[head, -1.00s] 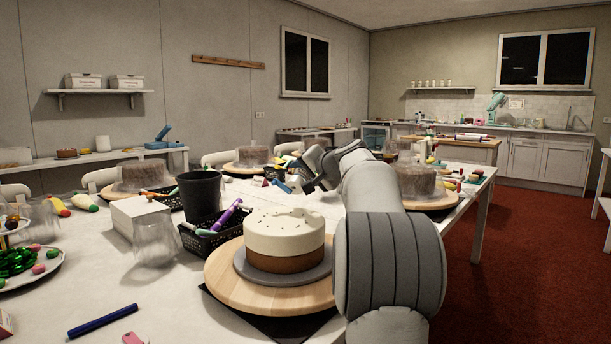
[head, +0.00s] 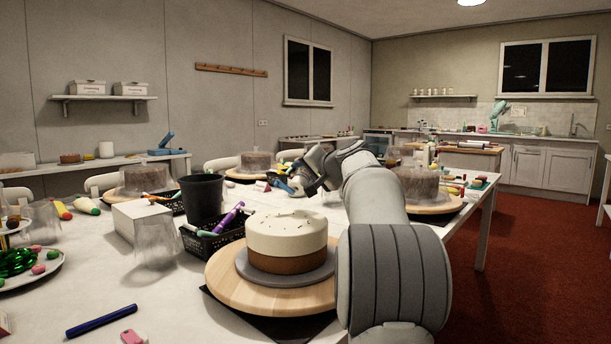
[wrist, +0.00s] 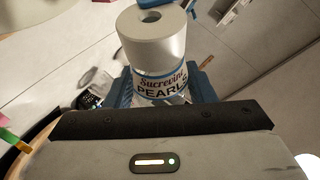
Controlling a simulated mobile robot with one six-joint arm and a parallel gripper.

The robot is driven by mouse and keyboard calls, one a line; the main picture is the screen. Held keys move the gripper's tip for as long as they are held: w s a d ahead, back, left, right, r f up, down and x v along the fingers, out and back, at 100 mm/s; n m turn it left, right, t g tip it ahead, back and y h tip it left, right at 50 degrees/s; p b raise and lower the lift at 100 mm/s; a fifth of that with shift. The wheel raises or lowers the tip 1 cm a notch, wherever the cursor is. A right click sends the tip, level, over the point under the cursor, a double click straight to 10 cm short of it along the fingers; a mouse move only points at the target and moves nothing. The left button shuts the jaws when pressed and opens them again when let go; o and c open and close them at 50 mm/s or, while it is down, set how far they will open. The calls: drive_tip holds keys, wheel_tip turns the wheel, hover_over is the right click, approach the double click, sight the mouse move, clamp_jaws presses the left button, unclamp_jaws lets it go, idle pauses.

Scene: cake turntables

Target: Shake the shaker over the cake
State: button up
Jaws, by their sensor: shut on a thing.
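The cake (head: 287,236), white on top and brown below with a few dark specks on it, sits on a grey board (head: 245,268) on a round wooden turntable (head: 225,277) in the head view. My gripper (head: 284,184) is beyond the cake, clear of it, at the end of my outstretched arm. In the wrist view, its blue fingers are shut on the shaker (wrist: 158,60). The shaker has a white cap with a dark hole and a label reading "PEARLS". The head view shows the shaker too small and partly hidden to tell its tilt.
A black cup (head: 201,198), a black basket of coloured tubes (head: 215,240), a white box (head: 140,217) and a clear cup (head: 155,243) stand left of the cake. Other covered cakes (head: 418,183) stand farther along the table. A blue pen (head: 102,322) lies in front.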

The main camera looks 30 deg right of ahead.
drive_tip(key=shift+w+d+r+p, duration=0.2)
drive_tip(key=shift+d+r+p, duration=0.1)
drive_tip(key=shift+r, duration=0.05)
drive_tip(key=shift+f+b, duration=0.3)
drive_tip(key=shift+b, duration=0.1)
drive_tip(key=shift+s+a+f+b, duration=0.15)
drive_tip(key=shift+s+a+b, duration=0.1)
drive_tip(key=shift+a+b, duration=0.1)
drive_tip(key=shift+r+n+t+b, duration=0.3)
drive_tip(key=shift+b, duration=0.85)
drive_tip(key=shift+r, duration=0.1)
